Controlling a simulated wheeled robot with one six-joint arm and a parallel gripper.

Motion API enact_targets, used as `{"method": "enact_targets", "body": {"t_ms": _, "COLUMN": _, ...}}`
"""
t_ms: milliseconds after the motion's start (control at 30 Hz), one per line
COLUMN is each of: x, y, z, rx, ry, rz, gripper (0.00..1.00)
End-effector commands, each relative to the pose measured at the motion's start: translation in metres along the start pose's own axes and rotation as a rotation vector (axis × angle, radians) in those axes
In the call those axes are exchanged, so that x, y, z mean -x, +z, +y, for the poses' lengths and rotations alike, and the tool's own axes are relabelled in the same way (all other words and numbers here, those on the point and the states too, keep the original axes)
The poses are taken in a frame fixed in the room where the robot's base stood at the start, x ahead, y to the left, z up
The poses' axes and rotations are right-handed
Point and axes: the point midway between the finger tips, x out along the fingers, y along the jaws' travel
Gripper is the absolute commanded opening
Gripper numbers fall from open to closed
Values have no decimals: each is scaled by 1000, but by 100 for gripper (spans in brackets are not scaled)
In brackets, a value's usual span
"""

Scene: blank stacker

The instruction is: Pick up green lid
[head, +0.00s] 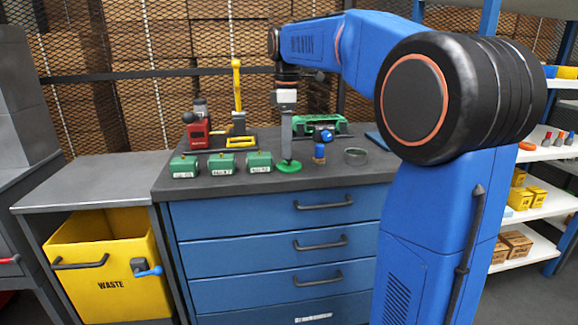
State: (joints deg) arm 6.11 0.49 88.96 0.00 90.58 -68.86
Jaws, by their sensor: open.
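The green lid (290,168) is a flat, round green piece lying on the dark top of the blue drawer cabinet (330,182), near its front edge. My gripper (287,158) points straight down, with its fingertips directly over or at the lid. It is open. From this view I cannot tell whether the fingers touch the lid or stand around a part of it. The gripper hides part of the lid's middle.
Three labelled green boxes (221,164) stand left of the lid. A small blue-topped piece (319,153) and a dark ring (356,157) lie to its right. Behind stand a red device (197,131), a yellow-levered tool (237,105) and a green frame (320,125).

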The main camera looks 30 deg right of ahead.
Motion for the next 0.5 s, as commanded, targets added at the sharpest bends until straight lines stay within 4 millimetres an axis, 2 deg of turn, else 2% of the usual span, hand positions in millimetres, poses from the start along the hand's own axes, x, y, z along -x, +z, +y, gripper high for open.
{"method": "enact_targets", "body": {"t_ms": 167, "x": -12, "y": 1, "z": 1, "rx": 0, "ry": -1, "rz": 0, "gripper": 82}}
{"method": "enact_targets", "body": {"t_ms": 400, "x": -44, "y": 2, "z": 3, "rx": 0, "ry": -1, "rz": 0, "gripper": 82}}
{"method": "enact_targets", "body": {"t_ms": 500, "x": -51, "y": 2, "z": 3, "rx": 0, "ry": 0, "rz": 0, "gripper": 82}}
